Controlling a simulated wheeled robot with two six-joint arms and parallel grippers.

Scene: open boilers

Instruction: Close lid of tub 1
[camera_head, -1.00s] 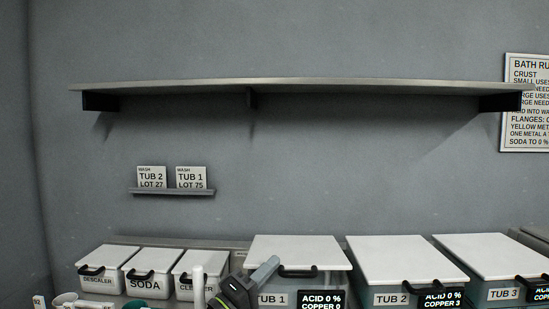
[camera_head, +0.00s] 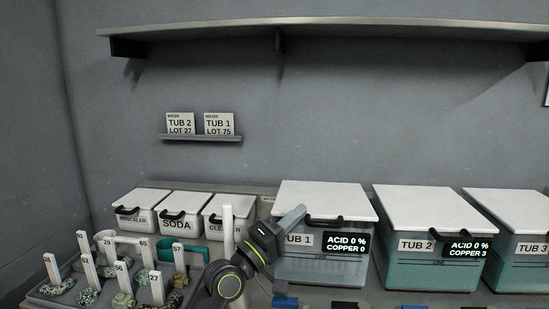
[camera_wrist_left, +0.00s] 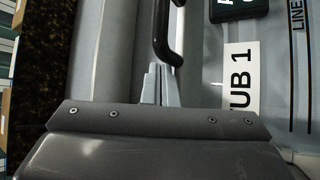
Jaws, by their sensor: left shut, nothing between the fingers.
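Tub 1 (camera_head: 320,268) is a clear bin with a white lid (camera_head: 325,195) and a black front handle (camera_head: 340,221). The lid lies flat over the tub. A dark readout (camera_head: 346,244) on its front says acid 0 %, copper 0. My left gripper (camera_head: 294,216) is at the lid's front left corner, beside the handle. In the left wrist view its closed fingers (camera_wrist_left: 158,85) are close to the end of the handle (camera_wrist_left: 163,35); I cannot tell if they touch. They hold nothing. My right gripper is not in view.
Tub 2 (camera_head: 410,262) and tub 3 (camera_head: 520,262), both lidded, stand to the right. Lidded descaler, soda and cleaner bins stand left. Numbered white posts with small rings and fittings crowd the front left. A shelf (camera_head: 340,27) hangs above on the wall.

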